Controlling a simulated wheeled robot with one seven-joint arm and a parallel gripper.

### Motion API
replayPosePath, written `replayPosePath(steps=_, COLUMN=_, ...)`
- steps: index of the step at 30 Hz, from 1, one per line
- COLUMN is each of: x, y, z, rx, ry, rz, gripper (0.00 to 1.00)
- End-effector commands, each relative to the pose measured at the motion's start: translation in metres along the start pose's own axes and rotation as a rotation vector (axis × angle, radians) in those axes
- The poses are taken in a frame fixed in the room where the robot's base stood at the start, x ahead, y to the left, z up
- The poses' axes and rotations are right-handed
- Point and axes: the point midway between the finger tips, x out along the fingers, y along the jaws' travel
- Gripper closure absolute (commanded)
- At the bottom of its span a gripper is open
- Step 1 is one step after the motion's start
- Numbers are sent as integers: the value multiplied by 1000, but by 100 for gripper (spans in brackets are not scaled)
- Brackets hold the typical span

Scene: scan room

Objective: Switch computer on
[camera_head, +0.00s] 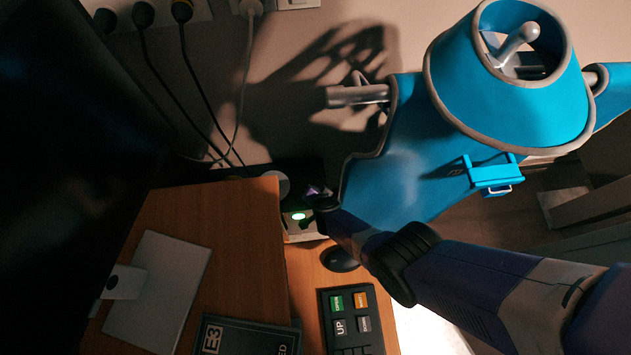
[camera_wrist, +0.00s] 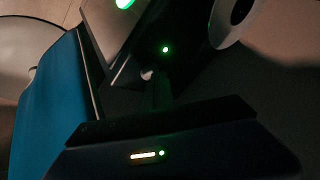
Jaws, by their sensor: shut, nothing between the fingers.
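A small box with a white front and a lit green light (camera_head: 298,216) stands on the desk near the wall, in the middle of the head view. It looks like the computer, but I cannot be sure. My gripper (camera_head: 316,207) is at its right side, close to the light; whether it touches is hard to tell. In the wrist view the box (camera_wrist: 108,28) shows at the top with the green light at its edge, and a smaller green dot glows below it. My gripper (camera_wrist: 160,92) is shut and empty, its fingers dark against the shadow.
A large dark monitor (camera_head: 75,130) and its stand base (camera_head: 158,290) are on the left. A blue lead apron (camera_head: 400,160) hangs on the wall at right, close to my arm. A mouse (camera_head: 340,260) and keypad (camera_head: 350,318) lie on the lower desk. Cables (camera_head: 205,100) hang at upper left.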

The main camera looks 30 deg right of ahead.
Motion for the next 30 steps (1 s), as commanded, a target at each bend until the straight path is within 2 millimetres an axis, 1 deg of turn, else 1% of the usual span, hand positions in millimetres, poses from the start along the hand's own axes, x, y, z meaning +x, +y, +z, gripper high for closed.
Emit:
replayPosePath(steps=1, x=-6, y=6, z=2, rx=-3, ry=-6, rz=10, gripper=100)
replayPosePath(steps=6, x=-12, y=3, z=-1, rx=-2, ry=-5, rz=9, gripper=100)
replayPosePath(steps=17, x=-13, y=-1, z=-4, rx=0, ry=-2, rz=4, gripper=100)
replayPosePath(steps=30, x=-45, y=-19, z=-21, rx=1, ry=-1, rz=3, gripper=100)
